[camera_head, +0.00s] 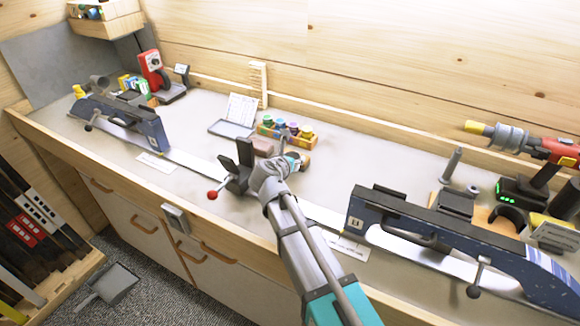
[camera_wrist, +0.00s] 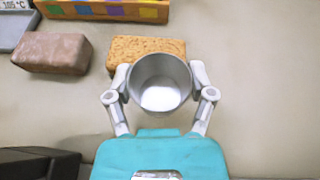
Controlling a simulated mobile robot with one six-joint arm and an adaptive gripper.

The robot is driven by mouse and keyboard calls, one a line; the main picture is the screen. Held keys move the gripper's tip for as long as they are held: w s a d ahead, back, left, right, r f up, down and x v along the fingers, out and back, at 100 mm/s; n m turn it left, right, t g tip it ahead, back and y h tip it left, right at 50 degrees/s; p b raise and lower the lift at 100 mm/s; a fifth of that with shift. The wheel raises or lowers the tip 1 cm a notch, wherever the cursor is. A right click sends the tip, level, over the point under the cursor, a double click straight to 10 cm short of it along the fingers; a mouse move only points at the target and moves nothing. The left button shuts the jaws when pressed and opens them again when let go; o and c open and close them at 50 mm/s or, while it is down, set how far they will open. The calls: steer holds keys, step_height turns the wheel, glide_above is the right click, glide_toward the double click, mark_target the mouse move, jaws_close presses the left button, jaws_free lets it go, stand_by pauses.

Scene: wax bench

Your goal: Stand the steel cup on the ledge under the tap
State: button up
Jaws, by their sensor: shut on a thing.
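In the wrist view the steel cup (camera_wrist: 160,97) is seen from above, round, open-topped and looking empty. The fingers of my gripper (camera_wrist: 160,75) close around it from both sides. In the head view my gripper (camera_head: 293,163) is over the middle of the bench, and my arm largely hides the cup. A red upright device (camera_head: 151,66) with a dark base stands at the back left of the bench. It may carry the tap and ledge, but these parts are too small to tell. It is far to the left of my gripper.
A speckled tan block (camera_wrist: 148,48) lies just behind the cup, and a brown block (camera_wrist: 52,53) lies left of it. A wooden rack of coloured jars (camera_head: 287,132) stands behind. A dark clamp (camera_head: 237,165) with a red knob is close left. Ski holders (camera_head: 440,225) occupy the right.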

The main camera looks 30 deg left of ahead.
steer(key=shift+a+f+b, duration=0.1)
steer(key=shift+f+b, duration=1.3)
steer(key=shift+f, duration=0.3)
steer(key=shift+f, duration=0.1)
steer(key=o, duration=1.1)
steer(key=shift+r, duration=0.25)
steer(key=p+v, duration=0.4)
steer(key=v, duration=0.6)
steer(key=shift+s+r, duration=0.2)
steer(key=shift+s, duration=0.05)
steer(key=shift+s+d+r+p, duration=0.2)
steer(key=shift+s+p, duration=0.15)
steer(key=shift+s, duration=0.3)
